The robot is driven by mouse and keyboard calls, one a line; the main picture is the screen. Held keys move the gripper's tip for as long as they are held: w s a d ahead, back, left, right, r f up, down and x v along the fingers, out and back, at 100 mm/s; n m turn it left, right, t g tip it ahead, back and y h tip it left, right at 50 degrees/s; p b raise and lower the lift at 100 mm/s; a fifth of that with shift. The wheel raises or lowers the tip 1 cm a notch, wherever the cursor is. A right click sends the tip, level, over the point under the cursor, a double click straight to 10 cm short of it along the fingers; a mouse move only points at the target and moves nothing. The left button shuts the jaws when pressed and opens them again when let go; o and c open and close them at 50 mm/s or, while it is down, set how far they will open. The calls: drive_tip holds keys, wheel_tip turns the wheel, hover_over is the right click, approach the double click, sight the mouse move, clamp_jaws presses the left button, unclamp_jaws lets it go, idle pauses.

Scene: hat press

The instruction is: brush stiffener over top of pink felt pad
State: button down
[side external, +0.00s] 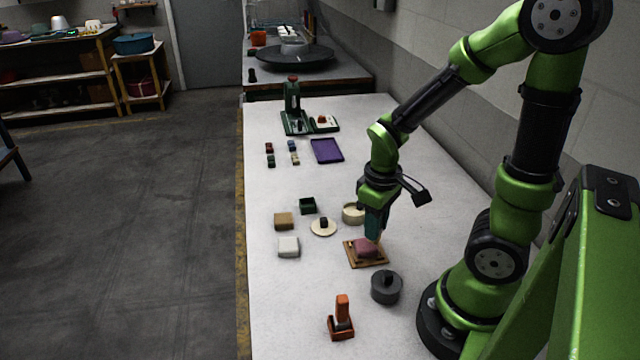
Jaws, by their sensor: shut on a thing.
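The pink felt pad (364,248) lies on a small brown wooden board (353,261) near the middle of the white table. My gripper (374,232) points down right above the pad, at its upper right side. It is shut on a thin tool, taken to be the brush, which is mostly hidden by the fingers. The tool's lower end is at or close to the pad's top; I cannot tell whether it touches. A round cream pot (352,214) stands just behind the board, partly beside my gripper. I cannot see what is inside it.
A dark grey round weight (386,288) stands right of the board, and an orange tool (341,318) is in front. A green press (293,108) stands farther back.

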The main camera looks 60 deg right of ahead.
drive_tip(key=shift+f, duration=0.5)
drive_tip(key=shift+w+d+f, duration=0.25)
drive_tip(key=shift+d+f, duration=0.05)
drive_tip(key=shift+f, duration=0.25)
drive_tip(key=shift+w+d+r, duration=0.15)
drive_tip(key=shift+w+d, duration=0.65)
drive_tip(key=shift+s+a+r, duration=0.2)
drive_tip(key=shift+s+a, duration=0.35)
drive_tip(key=shift+s, duration=0.05)
drive_tip(key=shift+s+a+r, duration=0.2)
drive_tip(key=shift+s+a, duration=0.35)
drive_tip(key=shift+w+a+r, duration=0.1)
drive_tip(key=shift+w+a, duration=0.6)
drive_tip(key=shift+w, duration=0.2)
drive_tip(key=shift+w+d, duration=0.8)
drive_tip(key=shift+d, duration=0.1)
drive_tip(key=shift+s+a, duration=0.85)
drive_tip(key=shift+r, duration=0.3)
drive_tip(key=shift+a, duration=0.1)
wheel_tip(320, 180, up, 6)
